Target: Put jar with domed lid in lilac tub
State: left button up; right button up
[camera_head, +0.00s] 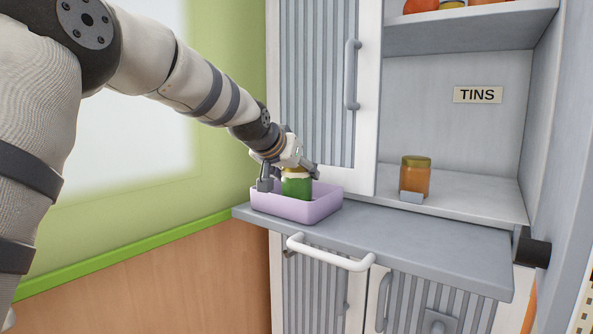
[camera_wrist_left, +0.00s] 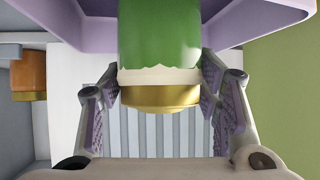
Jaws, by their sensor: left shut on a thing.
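The jar with the domed lid (camera_head: 296,187) has a green body, a cream band and a gold lid. My left gripper (camera_head: 289,178) is shut on it from above, over the lilac tub (camera_head: 310,210). The jar's lower part is hidden by the tub's front wall in the head view, so it is at least partly inside. In the left wrist view the jar (camera_wrist_left: 160,45) sits between the two fingers (camera_wrist_left: 160,95), with the tub's wall (camera_wrist_left: 255,22) beside it. My right gripper is not in view.
The tub stands on the left end of a grey counter (camera_head: 400,240). An orange jar with a gold-green lid (camera_head: 415,177) stands on the shelf to the right, behind a small blank holder. A "TINS" label (camera_head: 478,95) is on the back wall. A cabinet door (camera_head: 322,80) stands behind the tub.

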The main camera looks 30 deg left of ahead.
pick_arm(q)
jog(key=shift+f, duration=0.35)
jog(key=o, duration=1.6)
jog(key=shift+o, duration=0.2)
jog(key=shift+f, duration=0.15)
notch_tip(320, 180, up, 10)
